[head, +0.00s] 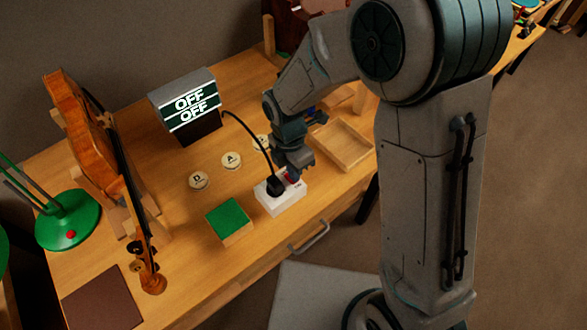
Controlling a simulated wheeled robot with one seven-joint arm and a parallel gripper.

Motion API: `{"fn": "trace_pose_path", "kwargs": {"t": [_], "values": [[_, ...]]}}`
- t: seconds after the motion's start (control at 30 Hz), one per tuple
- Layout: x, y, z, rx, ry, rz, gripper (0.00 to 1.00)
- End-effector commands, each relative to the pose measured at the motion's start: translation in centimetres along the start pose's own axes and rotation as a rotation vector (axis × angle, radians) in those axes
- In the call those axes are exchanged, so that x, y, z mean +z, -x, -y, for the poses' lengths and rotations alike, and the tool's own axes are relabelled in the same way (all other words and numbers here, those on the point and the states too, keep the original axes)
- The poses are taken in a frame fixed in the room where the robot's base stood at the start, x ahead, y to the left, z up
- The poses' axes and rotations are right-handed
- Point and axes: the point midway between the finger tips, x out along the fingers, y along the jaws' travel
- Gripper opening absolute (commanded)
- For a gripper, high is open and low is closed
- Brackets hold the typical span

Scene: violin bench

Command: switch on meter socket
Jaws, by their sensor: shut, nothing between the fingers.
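The meter socket is a white block (279,201) near the bench's front edge, with a black plug standing in it and a red switch (292,175) at its far right end. A black cord runs from the plug to the meter (186,104), a dark box with a grey top. Its display reads OFF on two lines. My gripper (296,172) points down at the switch end of the socket and is shut with nothing in it. The fingertips partly cover the switch; I cannot tell whether they touch it.
A violin (92,140) stands in a wooden holder at the left. Round discs marked D (198,180) and A (231,161) lie behind the socket. A green-topped block (229,220) sits left of it, an empty wooden tray (343,145) to its right. A green lamp base (68,222) stands far left.

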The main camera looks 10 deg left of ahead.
Motion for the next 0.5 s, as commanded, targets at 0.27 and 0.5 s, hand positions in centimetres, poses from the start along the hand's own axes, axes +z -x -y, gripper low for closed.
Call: {"fn": "trace_pose_path", "kwargs": {"t": [0.27, 0.5], "values": [[-0.01, -0.10, -0.02, 0.001, 0.000, 0.000, 0.00], [0.01, -0.81, 0.11, 0.039, 0.000, -0.001, 0.00]]}}
